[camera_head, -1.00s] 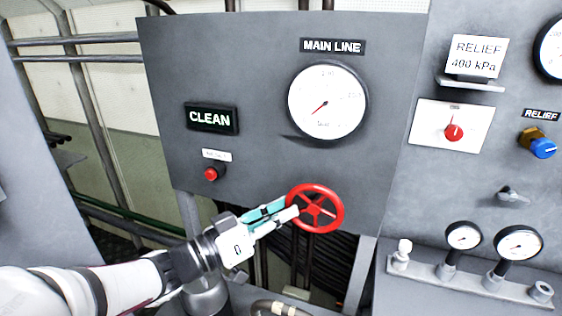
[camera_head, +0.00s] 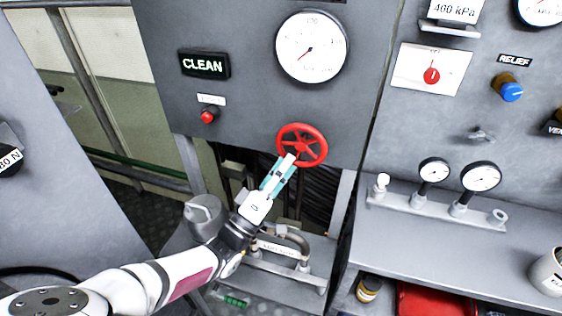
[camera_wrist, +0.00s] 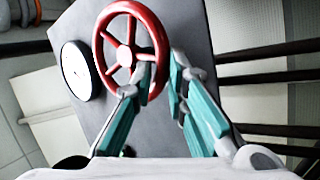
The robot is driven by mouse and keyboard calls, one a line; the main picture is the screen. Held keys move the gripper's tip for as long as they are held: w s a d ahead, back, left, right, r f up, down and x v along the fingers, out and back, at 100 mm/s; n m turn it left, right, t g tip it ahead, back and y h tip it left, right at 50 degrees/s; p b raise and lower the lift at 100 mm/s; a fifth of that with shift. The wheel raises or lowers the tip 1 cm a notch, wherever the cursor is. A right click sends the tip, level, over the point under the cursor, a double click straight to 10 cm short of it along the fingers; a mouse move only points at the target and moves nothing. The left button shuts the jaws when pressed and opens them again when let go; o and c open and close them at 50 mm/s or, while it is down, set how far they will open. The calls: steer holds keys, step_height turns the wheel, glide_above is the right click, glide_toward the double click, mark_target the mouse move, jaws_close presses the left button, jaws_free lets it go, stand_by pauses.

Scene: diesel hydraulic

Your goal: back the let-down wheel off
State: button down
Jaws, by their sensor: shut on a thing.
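The let-down wheel (camera_head: 304,145) is a red spoked handwheel on the lower edge of the grey panel, under a large white gauge (camera_head: 311,46). My gripper (camera_head: 286,163) reaches it from the lower left. In the wrist view, the wheel (camera_wrist: 125,55) fills the upper middle, and the teal fingers (camera_wrist: 162,78) lie on either side of its rim, shut on it. The finger pads hide part of the rim. The gauge needle points to the lower left.
A lit CLEAN sign (camera_head: 204,65) and a red button (camera_head: 208,117) are left of the wheel. To the right are a red-knobbed plate (camera_head: 431,70), a blue relief knob (camera_head: 512,92) and two small gauges (camera_head: 481,177) on a ledge. Pipework stands below the wheel.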

steer(key=shift+d+f+n+t+y, duration=0.15)
steer(key=shift+f+n+t, duration=0.1)
steer(key=shift+n, duration=0.25)
steer(key=shift+f+n+t+y, duration=0.15)
steer(key=shift+n+t, duration=0.1)
steer(key=shift+n, duration=0.25)
steer(key=c, duration=1.7)
jaws_free()
steer(key=shift+o, duration=0.2)
steer(key=shift+r, duration=0.1)
steer(key=v, duration=1.2)
steer(key=shift+d, duration=0.1)
